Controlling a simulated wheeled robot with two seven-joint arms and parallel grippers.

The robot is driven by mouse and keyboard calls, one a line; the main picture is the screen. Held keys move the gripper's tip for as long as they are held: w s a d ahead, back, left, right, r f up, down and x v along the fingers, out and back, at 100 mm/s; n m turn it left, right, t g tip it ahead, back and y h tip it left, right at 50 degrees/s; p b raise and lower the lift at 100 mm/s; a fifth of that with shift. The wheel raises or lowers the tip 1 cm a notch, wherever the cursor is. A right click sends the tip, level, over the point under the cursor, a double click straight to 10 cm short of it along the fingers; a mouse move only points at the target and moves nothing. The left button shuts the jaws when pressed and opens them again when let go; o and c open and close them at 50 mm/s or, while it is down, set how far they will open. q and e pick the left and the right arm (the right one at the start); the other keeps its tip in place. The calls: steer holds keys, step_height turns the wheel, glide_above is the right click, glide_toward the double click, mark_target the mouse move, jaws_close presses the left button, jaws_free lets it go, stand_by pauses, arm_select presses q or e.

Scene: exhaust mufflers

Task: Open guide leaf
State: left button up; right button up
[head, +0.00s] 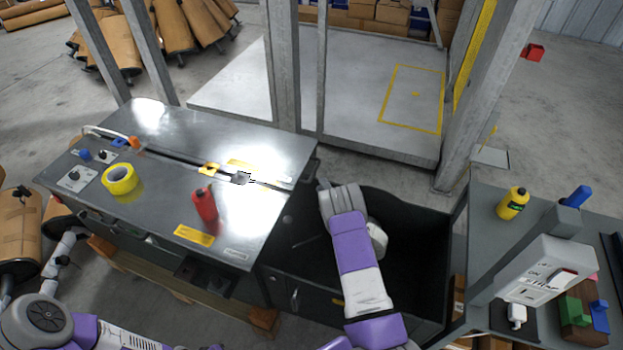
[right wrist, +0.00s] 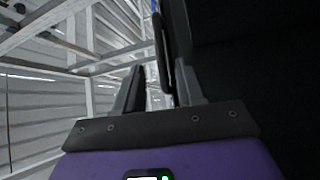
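My right gripper (head: 338,188) is beside the right end of the metal bench (head: 262,140), above the dark open-topped enclosure (head: 415,235). In the right wrist view, its two fingers (right wrist: 158,88) stand apart. A thin dark upright edge (right wrist: 161,45) shows between them, nearer the right finger; I cannot tell whether it touches. This edge may belong to the guide leaf, but I cannot identify the leaf for certain. A large dark surface (right wrist: 255,60) fills the right of that view. My left arm is at the lower left of the head view, with no clear gripper showing.
On the bench lie a yellow tape roll (head: 120,179) and a red bottle (head: 204,203). A side table (head: 480,225) at right carries a yellow bottle (head: 513,203) and a grey control box (head: 540,272). Grey posts (head: 284,70) stand behind the bench.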

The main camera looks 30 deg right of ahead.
mark_target(314, 171)
steer(key=shift+w+d+r+b, duration=0.15)
steer(key=shift+w+b, duration=0.25)
steer(key=shift+w, duration=0.85)
steer(key=shift+w+d+r+b, duration=0.15)
steer(key=shift+w+b, duration=0.2)
steer(key=shift+w, duration=0.95)
steer(key=shift+w+r+b, duration=0.15)
steer(key=shift+w+b, duration=0.25)
steer(key=shift+w, duration=0.85)
jaws_close()
